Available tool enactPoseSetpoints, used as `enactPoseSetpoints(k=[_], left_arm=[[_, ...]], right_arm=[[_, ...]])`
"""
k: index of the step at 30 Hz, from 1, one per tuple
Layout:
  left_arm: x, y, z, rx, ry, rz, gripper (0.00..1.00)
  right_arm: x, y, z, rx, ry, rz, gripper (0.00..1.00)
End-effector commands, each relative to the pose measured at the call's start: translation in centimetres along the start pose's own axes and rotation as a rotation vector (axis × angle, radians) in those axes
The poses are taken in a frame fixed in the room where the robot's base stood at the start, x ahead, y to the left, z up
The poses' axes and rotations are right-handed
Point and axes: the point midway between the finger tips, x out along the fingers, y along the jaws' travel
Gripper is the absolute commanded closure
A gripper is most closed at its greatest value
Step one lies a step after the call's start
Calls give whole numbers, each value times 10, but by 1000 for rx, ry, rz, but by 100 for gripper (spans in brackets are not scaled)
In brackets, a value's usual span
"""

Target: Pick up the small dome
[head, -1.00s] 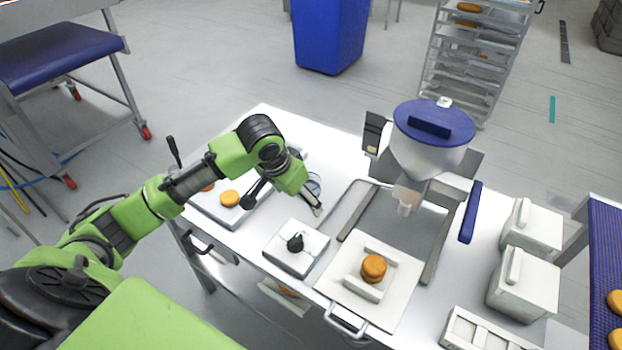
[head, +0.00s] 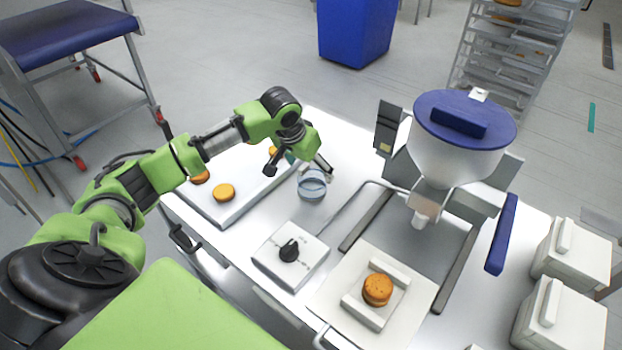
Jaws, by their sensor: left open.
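The small dome (head: 311,186) appears to be the clear, bluish, see-through round piece on the white table, between the tray of rounds and the white filling machine. My left gripper (head: 298,168) is open, with its dark fingers spread just behind and above the dome in the picture. One fingertip shows close to the dome's upper right edge; I cannot tell whether it touches. Nothing shows between the fingers. My right gripper is not in view.
A tray (head: 245,200) with several orange-brown rounds lies left of the dome. A white box with a black knob (head: 289,250) stands in front. The filling machine (head: 455,150) stands right, with a filled round (head: 377,289) on a white plate before it.

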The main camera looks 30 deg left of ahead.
Motion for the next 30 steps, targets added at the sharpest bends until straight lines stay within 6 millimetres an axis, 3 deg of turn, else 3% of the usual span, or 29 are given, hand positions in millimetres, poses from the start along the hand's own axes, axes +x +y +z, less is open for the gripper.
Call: enactPoseSetpoints(k=[9,15,23,24,28,30], left_arm=[[30,-1,6,1,-4,0,24],[56,-1,8,1,-1,-1,24],[60,-2,7,2,1,-2,24],[60,-2,7,2,1,-2,26],[60,-2,7,2,1,-2,60],[60,-2,7,2,1,-2,62]], right_arm=[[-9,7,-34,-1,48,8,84],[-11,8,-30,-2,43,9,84],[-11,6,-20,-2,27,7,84],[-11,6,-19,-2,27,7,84],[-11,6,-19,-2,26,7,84],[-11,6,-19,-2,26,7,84]])
